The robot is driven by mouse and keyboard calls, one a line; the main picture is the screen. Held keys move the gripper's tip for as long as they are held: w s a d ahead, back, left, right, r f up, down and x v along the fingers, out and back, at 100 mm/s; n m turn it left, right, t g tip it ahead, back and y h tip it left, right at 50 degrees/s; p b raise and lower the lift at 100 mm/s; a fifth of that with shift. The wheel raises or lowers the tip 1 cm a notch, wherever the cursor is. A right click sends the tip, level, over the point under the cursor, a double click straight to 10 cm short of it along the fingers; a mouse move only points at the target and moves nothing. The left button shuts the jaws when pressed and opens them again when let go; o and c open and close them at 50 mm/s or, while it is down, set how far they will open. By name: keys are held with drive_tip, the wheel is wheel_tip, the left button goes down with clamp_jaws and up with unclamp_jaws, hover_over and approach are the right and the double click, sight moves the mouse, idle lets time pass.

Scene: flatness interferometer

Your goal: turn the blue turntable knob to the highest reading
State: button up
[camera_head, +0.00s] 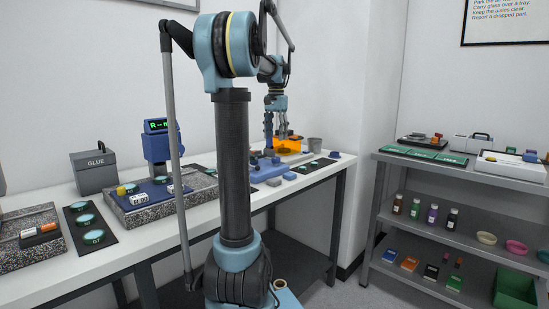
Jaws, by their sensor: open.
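My gripper (276,133) is open and points down at the far right part of the white bench. Its fingertips are above a blue base (262,172) and in front of or beside an orange block (291,146). I cannot tell whether the fingers touch anything. The blue turntable knob cannot be picked out with certainty at this size; it may be among the blue parts under the gripper.
My arm covers the middle of the bench (110,250). A grey glue box (94,172), a granite slab (135,212) and dark mats with round glass discs (90,222) stand to the left. A grey shelf unit (467,180) with bottles and trays is at right.

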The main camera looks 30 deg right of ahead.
sight(276, 161)
wheel_tip(276, 161, down, 10)
drive_tip(key=shift+r, duration=0.15)
idle(0.3)
drive_tip(key=c, duration=1.1)
